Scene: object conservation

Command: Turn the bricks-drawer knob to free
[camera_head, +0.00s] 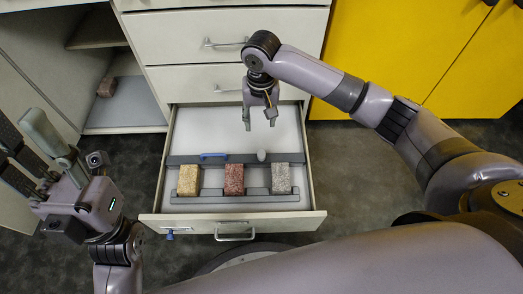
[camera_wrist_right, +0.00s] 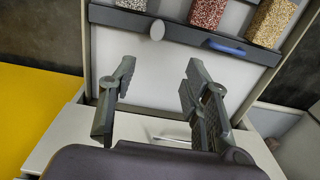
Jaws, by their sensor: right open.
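The open drawer (camera_head: 232,221) holds a yellow, a red and a grey speckled brick. A pale oval knob (camera_head: 262,155) stands on the dark bar behind the bricks; it also shows in the wrist view (camera_wrist_right: 157,30). A small blue knob (camera_head: 170,235) is on the drawer front at the left; I cannot tell its setting. My right gripper (camera_head: 259,119) is open and empty over the drawer's back part, apart from the oval knob, and its spread fingers show in the wrist view (camera_wrist_right: 161,80). My left gripper (camera_head: 32,150) is at the left edge; its jaw state is unclear.
A blue handle (camera_head: 214,155) lies along the bar. The yellow brick (camera_head: 188,180), red brick (camera_head: 234,180) and grey brick (camera_head: 281,179) sit in a row. Closed drawers (camera_head: 190,80) rise behind. A reddish block (camera_head: 107,87) sits in the open compartment at left. Floor (camera_head: 350,170) is clear at right.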

